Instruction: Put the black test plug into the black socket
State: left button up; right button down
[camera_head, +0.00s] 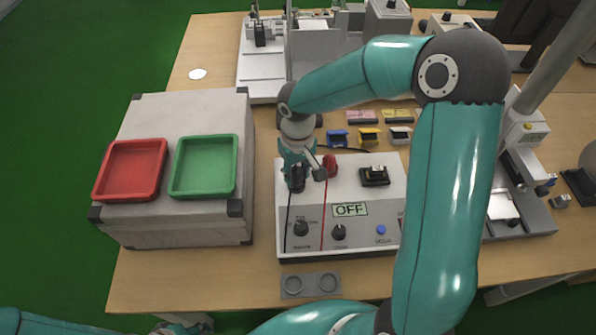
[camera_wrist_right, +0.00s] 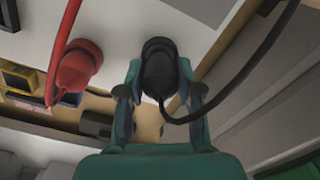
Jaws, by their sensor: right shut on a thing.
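My right gripper (camera_head: 295,172) is shut on the black test plug (camera_head: 297,184), above the left part of the white tester box (camera_head: 365,215). In the right wrist view the black plug (camera_wrist_right: 160,62) sits between the two fingers (camera_wrist_right: 160,78), and its black cable curves to the upper right. The black socket is not clearly visible, and I cannot tell whether the plug touches the box. A red plug (camera_head: 330,163) is just right of the gripper; it also shows in the wrist view (camera_wrist_right: 80,65). Part of my left arm is at the bottom left; its jaws are unclear.
The box has an OFF display (camera_head: 350,210), knobs and a black part (camera_head: 375,176). Left stands a grey case (camera_head: 180,230) with a red tray (camera_head: 104,190) and a green tray (camera_head: 174,185). A grey two-hole plate (camera_head: 311,284) lies in front. My right arm crosses above the box.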

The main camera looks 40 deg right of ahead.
aim_at(297, 180)
jog(key=shift+f+b, duration=0.8)
jog(key=shift+b, duration=0.05)
dwell(0.3)
jog(key=shift+f+b, duration=0.55)
jog(key=shift+f, duration=0.15)
jog(key=c, duration=1)
grip_release()
jog(key=shift+c, duration=0.2)
jog(key=shift+w+r+p, duration=0.1)
jog(key=shift+r+p, duration=4.1)
jog(key=shift+r, duration=1.65)
jog(key=shift+f, duration=0.1)
